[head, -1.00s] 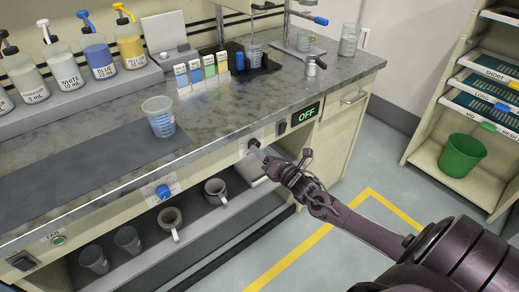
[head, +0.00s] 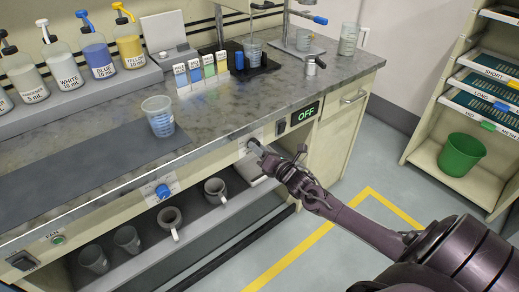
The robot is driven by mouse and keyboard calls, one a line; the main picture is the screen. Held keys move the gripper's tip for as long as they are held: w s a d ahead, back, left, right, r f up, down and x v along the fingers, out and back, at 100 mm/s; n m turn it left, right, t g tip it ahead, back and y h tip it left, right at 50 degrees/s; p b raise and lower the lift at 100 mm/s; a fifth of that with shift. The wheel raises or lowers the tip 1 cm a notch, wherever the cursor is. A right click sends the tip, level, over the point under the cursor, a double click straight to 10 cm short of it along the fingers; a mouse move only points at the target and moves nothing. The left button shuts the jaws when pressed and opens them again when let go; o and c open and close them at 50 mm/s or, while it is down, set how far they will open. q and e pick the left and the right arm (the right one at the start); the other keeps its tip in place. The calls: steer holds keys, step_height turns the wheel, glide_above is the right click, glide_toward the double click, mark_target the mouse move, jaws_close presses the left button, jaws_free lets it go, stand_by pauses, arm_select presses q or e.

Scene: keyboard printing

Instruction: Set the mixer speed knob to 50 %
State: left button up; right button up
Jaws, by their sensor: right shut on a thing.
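The mixer speed knob (head: 254,145) is a small dark knob on the front panel under the counter edge, mostly hidden by my gripper. My right gripper (head: 262,152) is shut on it, its arm reaching in from the lower right. I cannot read the knob's setting. A dark display (head: 305,114) right of the knob reads "OFF" in green. A black switch (head: 281,127) sits between them. My left gripper does not show.
A blue knob (head: 163,191) is further left on the panel. A clear beaker (head: 160,117) stands on the counter. Several mugs and cups, including one mug (head: 215,190), stand on the shelf below. A green bin (head: 460,155) is at the right. The floor is clear.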

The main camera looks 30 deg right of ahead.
steer(key=m+p, duration=0.5)
steer(key=m, duration=2.1)
steer(key=shift+r+m, duration=0.1)
steer(key=shift+m, duration=0.2)
stand_by(0.3)
steer(key=o, duration=1)
steer(key=shift+c, duration=0.2)
